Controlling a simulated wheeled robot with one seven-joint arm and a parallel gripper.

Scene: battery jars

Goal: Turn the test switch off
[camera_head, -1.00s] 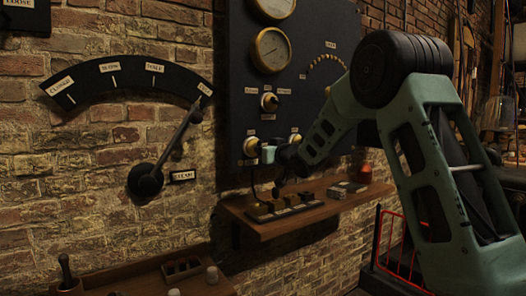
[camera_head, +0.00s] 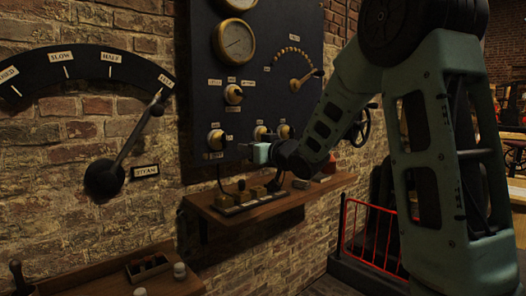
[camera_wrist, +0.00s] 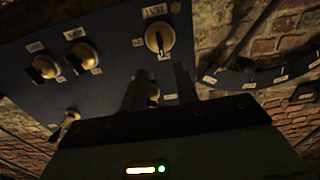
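The dark wall panel (camera_head: 198,60) carries several brass knobs with small white labels. The bottom-left knob (camera_head: 216,139) has a label below it, too small to read in the head view. It appears upside down in the wrist view as a brass knob (camera_wrist: 160,38) with a dark, slightly slanted handle; its label seems to read TEST. My gripper (camera_head: 262,153) is in front of the panel's lower edge, to the right of this knob and apart from it. In the wrist view its two fingers (camera_wrist: 159,88) stand apart with nothing held; another knob shows partly behind them.
A wooden shelf (camera_head: 320,187) with a row of small blocks lies below the panel. A steam lever (camera_head: 128,148) with a dial arc stands to the left. A red railing (camera_head: 345,240) is at the right.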

